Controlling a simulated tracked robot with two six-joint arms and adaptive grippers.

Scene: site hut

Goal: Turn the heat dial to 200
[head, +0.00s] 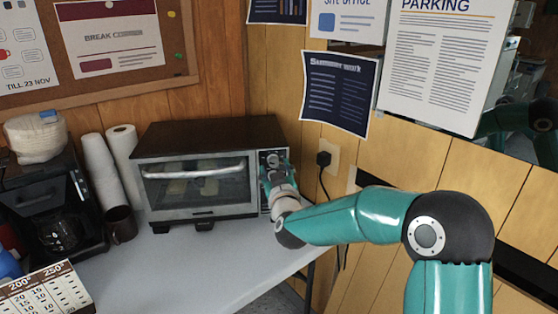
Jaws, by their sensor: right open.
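The toaster oven (205,135) stands at the back of the counter with its glass door shut. Light-coloured pieces show dimly inside. Its narrow control panel (262,208) is on the right side of the front. My right gripper (273,162) is at the upper part of this panel and covers most of it. The heat dial and its setting cannot be made out behind the gripper. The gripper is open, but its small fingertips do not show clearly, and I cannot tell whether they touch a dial. My left gripper is not in view.
A coffee maker (40,195), stacked white cups (100,170), a paper towel roll (124,145) and a dark mug (121,224) stand left of the oven. A card with 200° and 250° columns (48,291) is front left. The counter (190,265) before the oven is clear.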

